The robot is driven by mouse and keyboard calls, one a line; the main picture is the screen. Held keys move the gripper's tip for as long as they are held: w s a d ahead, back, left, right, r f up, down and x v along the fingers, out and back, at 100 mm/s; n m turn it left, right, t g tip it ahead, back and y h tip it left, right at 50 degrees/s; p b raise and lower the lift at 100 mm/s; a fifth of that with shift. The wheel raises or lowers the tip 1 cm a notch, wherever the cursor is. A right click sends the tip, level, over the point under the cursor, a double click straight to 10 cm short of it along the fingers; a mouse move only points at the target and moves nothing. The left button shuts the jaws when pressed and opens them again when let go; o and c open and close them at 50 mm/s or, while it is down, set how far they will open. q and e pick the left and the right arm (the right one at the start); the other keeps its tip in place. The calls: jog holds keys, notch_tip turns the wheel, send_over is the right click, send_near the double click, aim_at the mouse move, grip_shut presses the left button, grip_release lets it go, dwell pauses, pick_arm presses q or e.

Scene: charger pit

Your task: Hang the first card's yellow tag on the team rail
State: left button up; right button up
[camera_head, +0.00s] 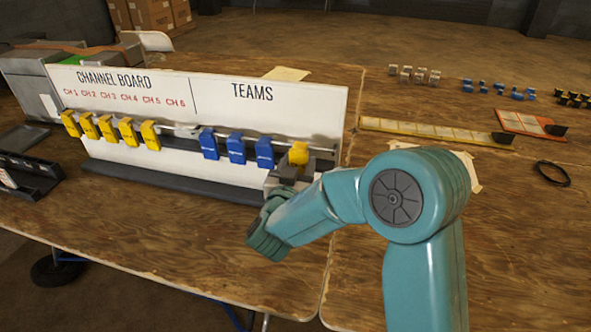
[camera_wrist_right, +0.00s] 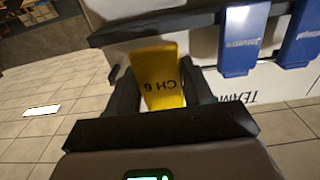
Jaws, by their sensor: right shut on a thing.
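My right gripper (camera_head: 292,172) is at the right end of the team rail (camera_head: 321,148), in front of the white board. It is shut on a yellow tag (camera_head: 299,154). In the right wrist view the yellow tag (camera_wrist_right: 160,78) sits between the two fingers and reads "CH 6". Several blue tags (camera_head: 236,148) hang on the rail to the left of the held tag. My left gripper is not in view.
Several yellow tags (camera_head: 106,128) hang under the channel labels on the board (camera_head: 175,88). A black tray (camera_head: 25,178) lies at the left. Small coloured clips (camera_head: 500,90), a yellow strip (camera_head: 430,130) and a black ring (camera_head: 552,173) lie on the right table.

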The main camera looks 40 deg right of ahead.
jog(key=shift+x, duration=1.3)
jog(key=shift+d+f+b, duration=0.1)
jog(key=shift+f+b, duration=0.35)
jog(key=shift+f, duration=0.2)
jog(key=o, duration=1)
jog(key=shift+o, duration=0.2)
jog(key=v, duration=1.6)
jog(key=shift+b, duration=0.4)
jog(key=shift+s, duration=0.1)
